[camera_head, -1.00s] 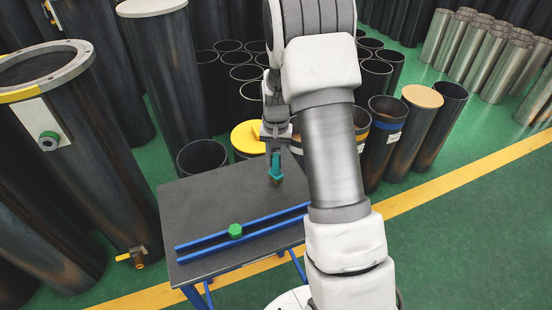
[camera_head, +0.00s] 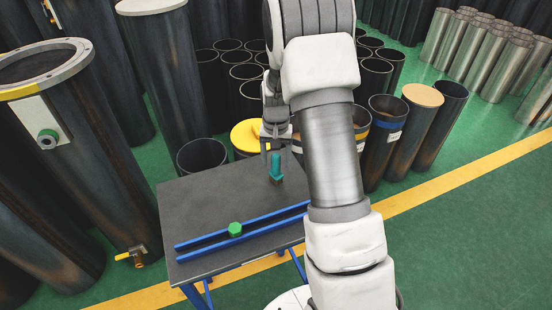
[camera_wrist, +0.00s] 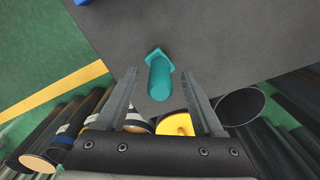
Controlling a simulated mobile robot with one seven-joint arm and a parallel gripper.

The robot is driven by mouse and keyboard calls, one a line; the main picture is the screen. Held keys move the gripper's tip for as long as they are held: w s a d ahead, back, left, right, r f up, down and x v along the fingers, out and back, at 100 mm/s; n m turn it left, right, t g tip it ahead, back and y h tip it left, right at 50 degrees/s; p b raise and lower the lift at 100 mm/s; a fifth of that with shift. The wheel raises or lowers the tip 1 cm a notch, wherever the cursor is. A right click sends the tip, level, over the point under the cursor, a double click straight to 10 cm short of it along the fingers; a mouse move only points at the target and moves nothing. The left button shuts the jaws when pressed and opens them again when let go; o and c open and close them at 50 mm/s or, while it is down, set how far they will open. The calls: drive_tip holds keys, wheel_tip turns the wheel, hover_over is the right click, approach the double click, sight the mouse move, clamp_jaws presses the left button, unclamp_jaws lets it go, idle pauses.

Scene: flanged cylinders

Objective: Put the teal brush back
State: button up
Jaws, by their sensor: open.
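The teal brush (camera_head: 276,167) stands upright on the dark grey table top (camera_head: 215,205), near the table's far right edge. In the wrist view the brush (camera_wrist: 159,80) shows from above, between and just beyond the fingertips. My gripper (camera_head: 276,147) is open and empty above the brush, with clear space between each finger and the handle. The fingers also show in the wrist view (camera_wrist: 159,82). The brush's bristle end is mostly hidden beneath its teal body.
Blue rails (camera_head: 260,226) run across the table's front, with a green round knob (camera_head: 235,229) at them. A yellow-lidded cylinder (camera_head: 247,138) and open black cylinders (camera_head: 202,157) stand behind the table. The table's left half is clear.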

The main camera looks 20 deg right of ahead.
drive_tip(key=shift+r, duration=0.1)
wheel_tip(320, 180, up, 17)
drive_tip(key=p, duration=0.1)
idle(0.3)
drive_tip(key=shift+r, duration=0.15)
drive_tip(key=s+a+r+n+t, duration=0.3)
drive_tip(key=s+a+r, duration=0.3)
drive_tip(key=s+r, duration=0.45)
drive_tip(key=s+a+n+t, duration=0.2)
drive_tip(key=s+a, duration=0.2)
drive_tip(key=s, duration=1)
drive_tip(key=shift+s+f+n, duration=0.35)
drive_tip(key=shift+s+n, duration=0.05)
